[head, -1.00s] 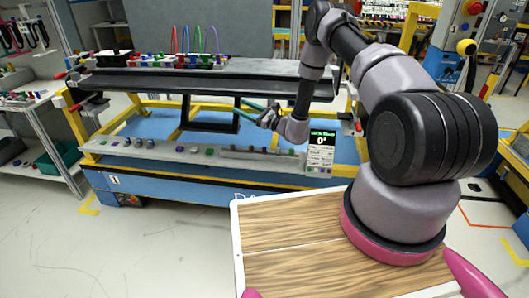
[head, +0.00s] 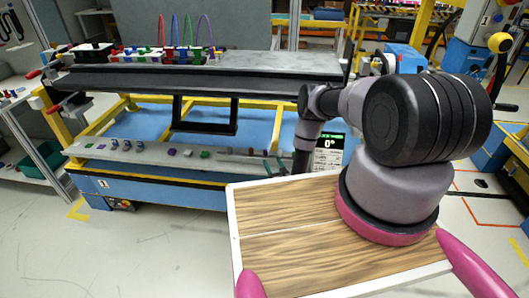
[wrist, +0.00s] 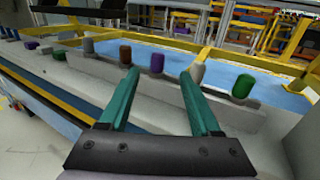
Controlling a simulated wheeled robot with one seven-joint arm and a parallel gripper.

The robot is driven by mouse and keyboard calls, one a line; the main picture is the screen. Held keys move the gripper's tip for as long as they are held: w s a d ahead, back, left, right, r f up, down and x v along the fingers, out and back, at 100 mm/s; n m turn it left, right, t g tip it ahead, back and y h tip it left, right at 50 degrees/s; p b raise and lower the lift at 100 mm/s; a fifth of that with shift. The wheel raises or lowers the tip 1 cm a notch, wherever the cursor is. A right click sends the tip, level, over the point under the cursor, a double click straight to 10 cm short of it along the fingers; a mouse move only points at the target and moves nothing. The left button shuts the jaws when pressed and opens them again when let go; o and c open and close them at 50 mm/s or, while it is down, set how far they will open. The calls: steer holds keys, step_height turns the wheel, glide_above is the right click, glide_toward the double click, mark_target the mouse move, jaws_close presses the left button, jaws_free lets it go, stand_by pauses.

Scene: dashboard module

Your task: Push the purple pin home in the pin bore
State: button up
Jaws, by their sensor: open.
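In the wrist view, a purple pin (wrist: 157,62) stands upright on a raised grey strip (wrist: 170,92), in a row with other coloured pins. My gripper (wrist: 159,74) is open, with its two teal fingers spread. The pin shows in the gap between the fingertips; I cannot tell whether it lies beyond them or between them. Nothing is held. In the head view, my gripper (head: 274,167) shows only as teal fingers at the right end of the front ledge, partly hidden by my arm. I cannot make out the pin bore or the purple pin there.
Neighbouring pins are brown (wrist: 125,54), grey (wrist: 196,68) and green (wrist: 242,86), close on both sides. The front ledge (head: 110,158) carries several small parts. A dark dashboard beam (head: 180,77) runs above it. A small display (head: 328,152) stands beside my arm.

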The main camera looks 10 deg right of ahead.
mark_target(266, 152)
steer(key=w, duration=0.3)
steer(key=w+a, duration=0.1)
steer(key=w, duration=0.5)
steer(key=shift+a+r, duration=0.1)
steer(key=shift+a, duration=0.15)
jaws_close()
